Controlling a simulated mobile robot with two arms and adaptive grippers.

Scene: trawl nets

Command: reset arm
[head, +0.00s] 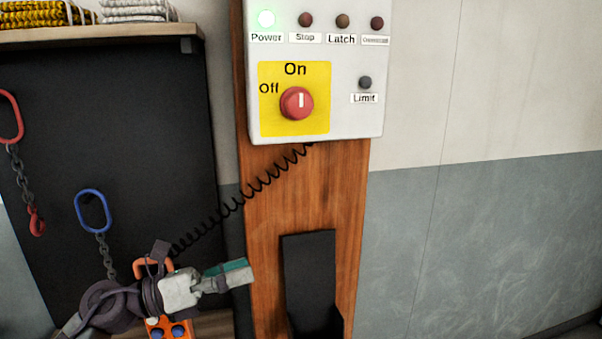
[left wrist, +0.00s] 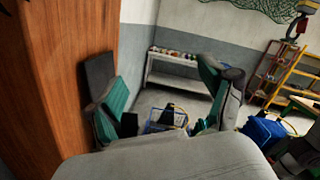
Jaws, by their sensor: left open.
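My left gripper (head: 236,275) is in the lower left of the head view, in front of the wooden post's left edge. In the left wrist view its two teal-padded fingers (left wrist: 165,112) stand wide apart with nothing between them. A white control box (head: 350,75) is on the post, above and right of the gripper. The Power lamp (head: 266,19) glows green; the other lamps look dark. An orange pendant (head: 157,325) with blue buttons is partly hidden by my left arm. My right gripper is not in view.
A coiled black cord (head: 240,200) runs from the box down behind my left arm. A black holder (head: 309,275) is low on the wooden post (head: 300,195). Chains with a red ring (head: 10,117) and a blue ring (head: 93,211) hang at left. The wall at right is clear.

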